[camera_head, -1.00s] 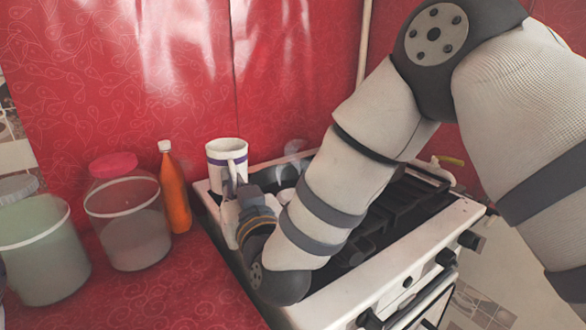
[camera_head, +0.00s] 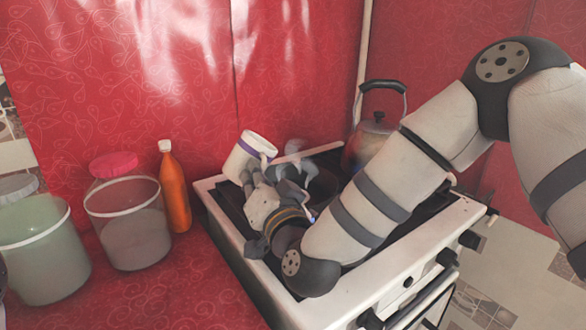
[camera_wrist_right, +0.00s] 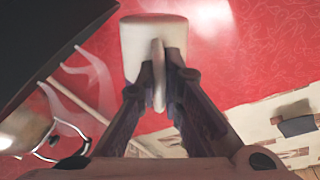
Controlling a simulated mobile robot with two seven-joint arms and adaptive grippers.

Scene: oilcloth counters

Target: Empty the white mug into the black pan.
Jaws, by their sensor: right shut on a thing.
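The white mug (camera_head: 243,156) with a purple band is held above the left back part of the stove. It leans to the right, with its rim toward the upper right; its contents are hidden. My right gripper (camera_head: 253,180) is shut on the mug's handle. The wrist view also shows the mug (camera_wrist_right: 135,45) with its handle between the fingers (camera_wrist_right: 159,85). The black pan (camera_head: 326,187) appears as a dark shape on the stove, right of the mug and partly hidden by my gripper. A large black surface (camera_wrist_right: 40,40) in the wrist view looks like it. My left gripper is out of view.
A red kettle (camera_head: 366,143) with a black handle stands behind my right arm. An orange bottle (camera_head: 174,190), a pink-lidded jar (camera_head: 130,220) and a greenish jar (camera_head: 40,250) stand left of the white stove (camera_head: 345,305). The red wall is close behind.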

